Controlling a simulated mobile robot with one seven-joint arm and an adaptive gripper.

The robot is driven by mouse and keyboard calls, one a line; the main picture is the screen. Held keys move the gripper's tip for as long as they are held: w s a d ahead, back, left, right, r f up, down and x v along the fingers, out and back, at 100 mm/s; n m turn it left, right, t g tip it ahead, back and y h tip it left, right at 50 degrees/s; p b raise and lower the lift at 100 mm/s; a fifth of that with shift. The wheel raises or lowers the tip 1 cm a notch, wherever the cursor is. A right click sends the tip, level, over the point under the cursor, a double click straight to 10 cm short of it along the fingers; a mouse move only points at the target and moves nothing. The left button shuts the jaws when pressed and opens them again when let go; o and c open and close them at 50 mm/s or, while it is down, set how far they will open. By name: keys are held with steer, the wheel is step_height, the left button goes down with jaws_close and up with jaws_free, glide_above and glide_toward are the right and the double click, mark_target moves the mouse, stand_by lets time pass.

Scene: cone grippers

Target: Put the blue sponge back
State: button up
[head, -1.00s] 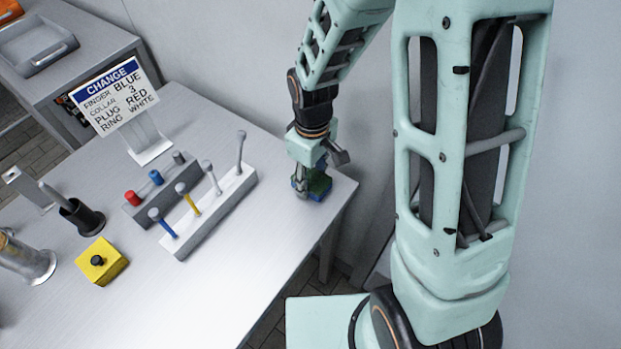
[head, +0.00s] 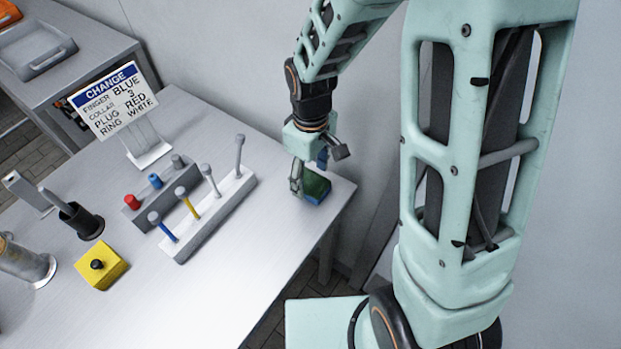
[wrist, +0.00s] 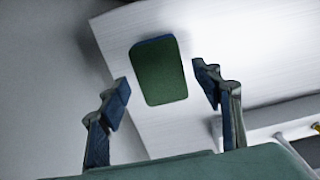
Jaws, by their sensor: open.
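The blue sponge (head: 316,187) has a green top face and blue sides. It lies near the far right corner of the table. In the wrist view the sponge (wrist: 159,72) shows its green face with a thin blue edge, ahead of and between the two fingers. My gripper (head: 308,178) is just above the sponge in the head view. In the wrist view my gripper (wrist: 165,88) is open, with a finger on either side and clear gaps to the sponge. The gripper hides part of the sponge in the head view.
A white-grey rack (head: 213,217) of upright finger pieces stands left of the sponge. Behind it are a grey plug block (head: 157,203) and the CHANGE sign (head: 115,98). A yellow button box (head: 100,264) sits at the left. The table's right edge (head: 331,222) is close to the sponge.

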mark_target(310, 182)
step_height(310, 182, up, 10)
steer(key=shift+f+p, duration=0.2)
steer(key=shift+p, duration=0.25)
